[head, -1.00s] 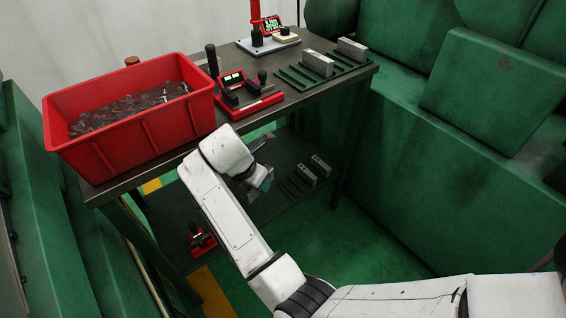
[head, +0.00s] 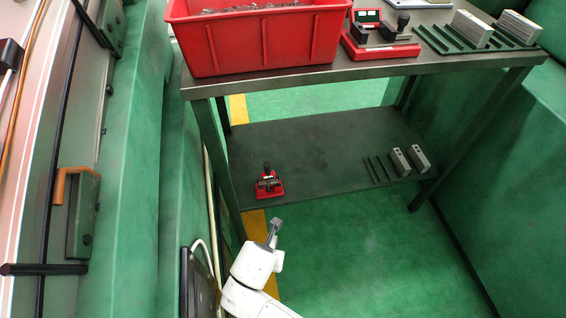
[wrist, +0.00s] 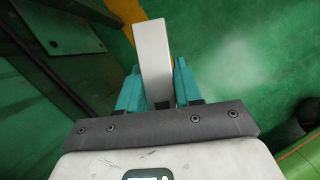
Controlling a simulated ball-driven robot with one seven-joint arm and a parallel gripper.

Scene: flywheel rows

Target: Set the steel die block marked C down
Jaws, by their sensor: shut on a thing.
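My gripper (wrist: 160,85) is shut on a pale grey steel block (wrist: 152,50), held between its two teal fingers in the wrist view. No letter can be read on the block's visible face. In the head view the held block (head: 275,228) shows small above my white wrist, over the floor in front of the bench and near its left front leg. The block is apart from the bench and its shelf.
The bench's lower shelf (head: 310,150) holds a small red fixture (head: 268,184) at left and a slotted rack with two grey blocks (head: 400,162) at right. Its middle is bare. On top stand a red bin (head: 260,45), a red gauge fixture (head: 380,42) and two more blocks (head: 472,28).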

